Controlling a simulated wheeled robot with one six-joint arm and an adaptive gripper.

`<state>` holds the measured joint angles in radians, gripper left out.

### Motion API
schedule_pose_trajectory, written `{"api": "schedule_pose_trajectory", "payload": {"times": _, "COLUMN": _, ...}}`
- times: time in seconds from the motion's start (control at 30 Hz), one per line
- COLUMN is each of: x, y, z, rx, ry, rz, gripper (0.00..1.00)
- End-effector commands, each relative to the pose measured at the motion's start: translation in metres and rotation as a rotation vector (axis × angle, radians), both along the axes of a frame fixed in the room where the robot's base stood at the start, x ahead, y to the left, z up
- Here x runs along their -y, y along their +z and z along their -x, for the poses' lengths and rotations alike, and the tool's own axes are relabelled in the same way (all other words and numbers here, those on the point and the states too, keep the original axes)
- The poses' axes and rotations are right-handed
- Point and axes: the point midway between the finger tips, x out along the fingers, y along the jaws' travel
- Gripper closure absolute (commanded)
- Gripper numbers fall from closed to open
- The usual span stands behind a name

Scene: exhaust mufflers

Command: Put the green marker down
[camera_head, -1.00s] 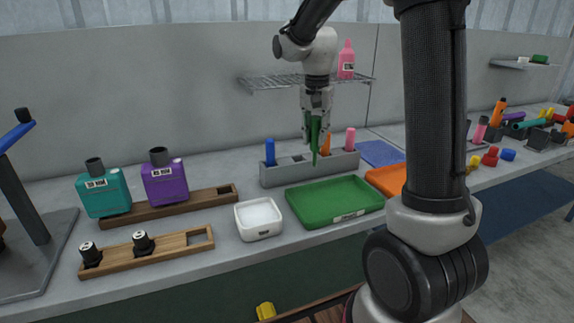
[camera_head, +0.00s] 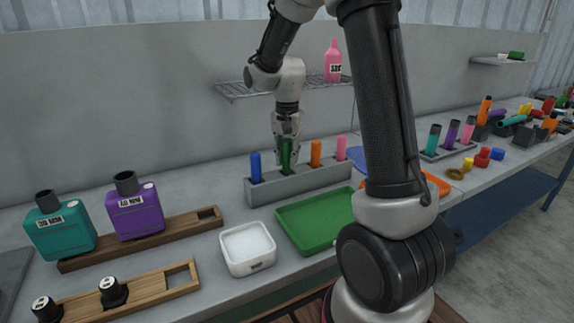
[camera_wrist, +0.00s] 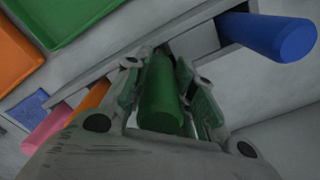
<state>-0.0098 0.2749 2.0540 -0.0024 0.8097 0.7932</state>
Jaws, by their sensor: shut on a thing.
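The green marker (camera_head: 286,155) is upright between the fingers of my gripper (camera_head: 286,150), over the grey marker holder (camera_head: 300,186). Its lower end is at the holder's slot between the blue marker (camera_head: 256,167) and the orange marker (camera_head: 316,153). In the wrist view the green marker (camera_wrist: 160,95) lies between both fingers of my gripper (camera_wrist: 160,85), with the blue marker (camera_wrist: 268,36) at upper right. The gripper is shut on it. I cannot tell whether its bottom touches the slot floor.
A pink marker (camera_head: 341,148) stands at the holder's right end. A green tray (camera_head: 318,222) and a white dish (camera_head: 247,249) lie in front. A wire shelf (camera_head: 240,90) with a pink bottle (camera_head: 333,62) is on the wall behind.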

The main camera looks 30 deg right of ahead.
Motion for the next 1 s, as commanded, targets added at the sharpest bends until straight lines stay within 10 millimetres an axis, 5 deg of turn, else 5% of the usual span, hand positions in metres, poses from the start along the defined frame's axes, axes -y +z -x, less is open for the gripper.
{"api": "schedule_pose_trajectory", "payload": {"times": 0.17, "x": 0.000, "y": -0.025, "z": 0.000, "rx": -0.003, "ry": 0.000, "rz": 0.000, "gripper": 0.94}}
{"api": "schedule_pose_trajectory", "payload": {"times": 0.5, "x": 0.000, "y": -0.028, "z": 0.000, "rx": -0.003, "ry": 0.000, "rz": 0.000, "gripper": 0.94}}
{"api": "schedule_pose_trajectory", "payload": {"times": 0.53, "x": 0.000, "y": -0.028, "z": 0.000, "rx": -0.001, "ry": 0.000, "rz": 0.000, "gripper": 0.69}}
{"api": "schedule_pose_trajectory", "payload": {"times": 0.63, "x": 0.000, "y": -0.027, "z": 0.000, "rx": -0.001, "ry": 0.000, "rz": 0.000, "gripper": 0.53}}
{"api": "schedule_pose_trajectory", "payload": {"times": 1.0, "x": 0.000, "y": -0.022, "z": 0.000, "rx": 0.000, "ry": 0.000, "rz": 0.000, "gripper": 0.53}}
